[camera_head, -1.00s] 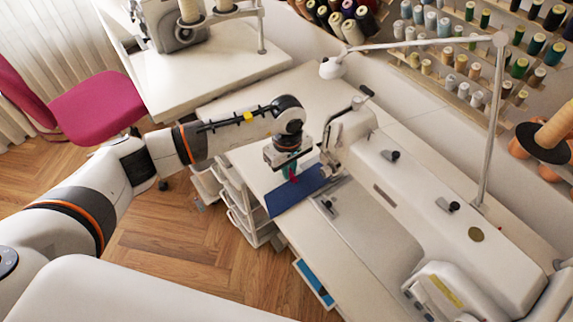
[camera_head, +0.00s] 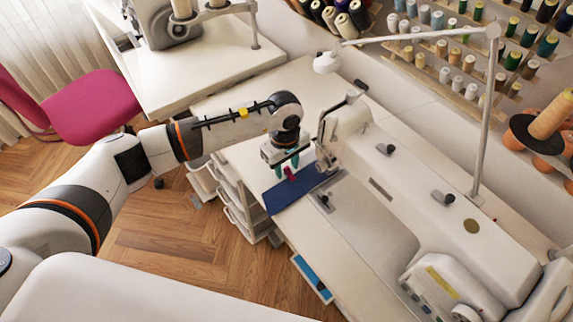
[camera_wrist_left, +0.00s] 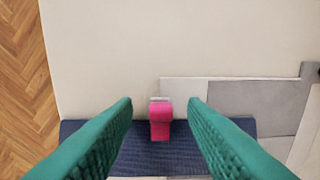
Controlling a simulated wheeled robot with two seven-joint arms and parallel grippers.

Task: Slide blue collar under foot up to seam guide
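The blue collar (camera_head: 283,198) lies flat at the left edge of the sewing machine (camera_head: 375,165), its right end beside the needle area. In the left wrist view the collar (camera_wrist_left: 85,128) crosses the bottom, with a pink tab (camera_wrist_left: 160,120) standing on it. My left gripper (camera_head: 287,170) is over the collar. Its green fingers (camera_wrist_left: 160,103) are apart, one on each side of the pink tab, with gaps to both. The presser foot and seam guide are too small or hidden to tell. My right gripper is not in view.
The white table (camera_head: 310,88) is clear behind my left gripper. White drawers (camera_head: 238,205) stand below the table's left edge. A pink chair (camera_head: 95,108) and thread racks (camera_head: 465,60) are farther off.

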